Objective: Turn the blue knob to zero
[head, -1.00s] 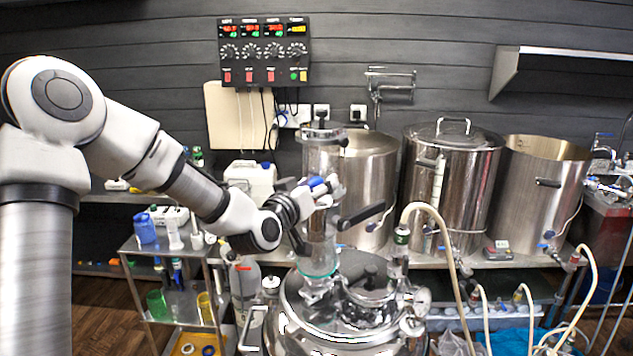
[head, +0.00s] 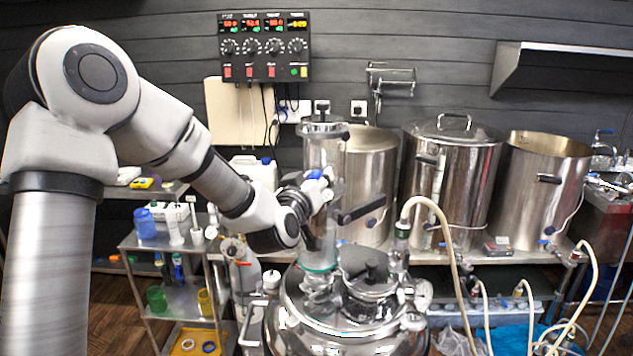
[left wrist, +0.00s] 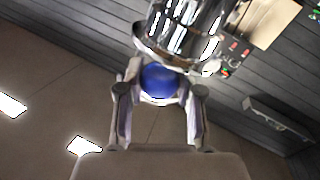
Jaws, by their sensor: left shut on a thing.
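The blue knob (head: 316,174) sits on the front of the upright clear and metal column (head: 322,225) above the steel vessel. In the left wrist view the knob (left wrist: 160,80) shows as a round blue shape between my two fingers, under a shiny metal cylinder. My left gripper (head: 322,186) is shut on the knob, and its fingers (left wrist: 160,88) flank it on both sides. The gripper and column partly hide the knob in the head view, and I cannot read any zero mark. My right gripper is not in view.
Large steel pots (head: 450,180) line the bench behind. Pale hoses (head: 440,235) hang at the right. A shelf cart (head: 180,290) stands at the left.

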